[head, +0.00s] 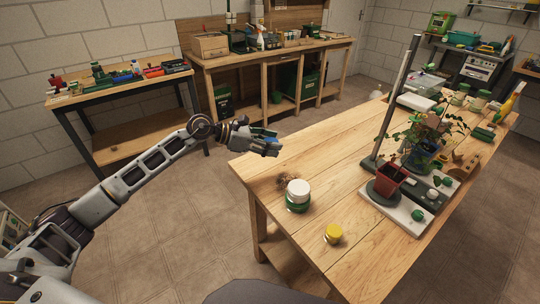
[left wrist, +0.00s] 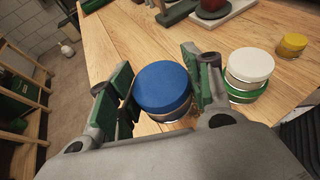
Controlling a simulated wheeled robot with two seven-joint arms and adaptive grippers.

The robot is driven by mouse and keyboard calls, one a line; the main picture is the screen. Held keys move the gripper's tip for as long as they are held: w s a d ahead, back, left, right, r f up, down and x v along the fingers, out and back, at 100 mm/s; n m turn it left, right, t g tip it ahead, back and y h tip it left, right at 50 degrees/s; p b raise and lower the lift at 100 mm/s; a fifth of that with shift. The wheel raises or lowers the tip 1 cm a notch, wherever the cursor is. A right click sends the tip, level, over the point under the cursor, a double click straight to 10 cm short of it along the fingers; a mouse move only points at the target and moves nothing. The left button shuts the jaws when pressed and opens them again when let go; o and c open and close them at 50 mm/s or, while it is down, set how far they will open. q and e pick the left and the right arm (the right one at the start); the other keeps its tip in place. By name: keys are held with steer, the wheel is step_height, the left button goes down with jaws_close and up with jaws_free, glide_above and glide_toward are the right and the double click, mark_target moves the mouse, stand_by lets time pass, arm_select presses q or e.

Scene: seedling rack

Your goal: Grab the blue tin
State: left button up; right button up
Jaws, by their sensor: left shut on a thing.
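The blue tin (left wrist: 163,88) has a blue lid and a metal side. In the left wrist view it sits between the green-padded fingers of my left gripper (left wrist: 160,92), which is shut on it. I cannot tell whether the tin touches the table. My right gripper is not in view.
A white-lidded green tin (head: 298,195) stands right of my left gripper, with a small yellow-lidded tin (head: 333,233) nearer the front edge. A red pot (head: 386,181) and a tall post stand on a board farther right. The table's front middle is mostly clear.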

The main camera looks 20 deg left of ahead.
arm_select(q)
step_height(320, 180, up, 4)
steer(key=shift+r, duration=1.1)
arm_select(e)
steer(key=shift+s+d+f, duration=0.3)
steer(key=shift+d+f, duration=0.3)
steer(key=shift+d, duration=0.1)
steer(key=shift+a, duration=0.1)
